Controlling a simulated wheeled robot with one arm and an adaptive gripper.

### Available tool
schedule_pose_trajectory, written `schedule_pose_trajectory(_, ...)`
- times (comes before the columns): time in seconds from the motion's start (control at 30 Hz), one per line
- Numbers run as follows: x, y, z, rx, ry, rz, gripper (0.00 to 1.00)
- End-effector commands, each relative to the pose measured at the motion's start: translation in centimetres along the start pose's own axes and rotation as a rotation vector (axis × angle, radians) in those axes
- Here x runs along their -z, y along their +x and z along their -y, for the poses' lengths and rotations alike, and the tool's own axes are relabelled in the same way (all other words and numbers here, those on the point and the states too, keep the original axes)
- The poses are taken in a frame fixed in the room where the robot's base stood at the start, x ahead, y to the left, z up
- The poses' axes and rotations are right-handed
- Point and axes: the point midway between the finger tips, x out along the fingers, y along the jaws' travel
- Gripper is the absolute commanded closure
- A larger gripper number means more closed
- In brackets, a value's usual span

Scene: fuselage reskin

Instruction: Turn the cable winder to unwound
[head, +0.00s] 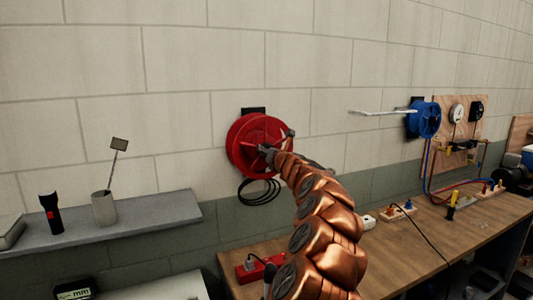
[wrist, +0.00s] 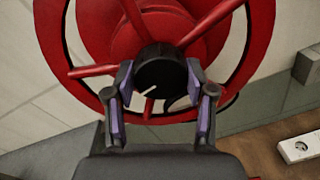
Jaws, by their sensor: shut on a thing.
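The red cable winder (head: 243,147) is mounted on the block wall, with a spoked outer ring and a black knob at its centre. In the wrist view the winder (wrist: 252,50) fills the upper part. The black knob (wrist: 158,68) at the hub carries a white mark pointing to the lower left. My gripper (head: 268,153) is at the hub, its purple-padded fingers closed on both sides of the knob. Loops of black cable (head: 258,192) hang below the winder.
A wooden workbench (head: 440,232) runs along the wall at right, holding a red power strip (head: 256,270) and other items. A blue reel (head: 424,119) is on the wall farther right. A grey shelf (head: 150,216) at left holds a flashlight (head: 51,215) and a cup (head: 104,208).

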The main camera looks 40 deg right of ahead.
Motion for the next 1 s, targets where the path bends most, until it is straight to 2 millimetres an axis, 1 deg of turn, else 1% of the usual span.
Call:
schedule_pose_trajectory(0.2, 0.12, 0.05, -0.09, -0.002, 0.120, -0.010, 0.80)
schedule_pose_trajectory(0.4, 0.14, 0.06, -0.10, -0.003, 0.183, -0.014, 0.80)
schedule_pose_trajectory(0.93, 0.16, 0.07, -0.13, -0.003, 0.207, -0.015, 0.80)
schedule_pose_trajectory(0.97, 0.16, 0.07, -0.12, -0.003, 0.207, -0.015, 0.44)
schedule_pose_trajectory(1.0, 0.16, 0.07, -0.13, -0.003, 0.207, -0.015, 0.40)
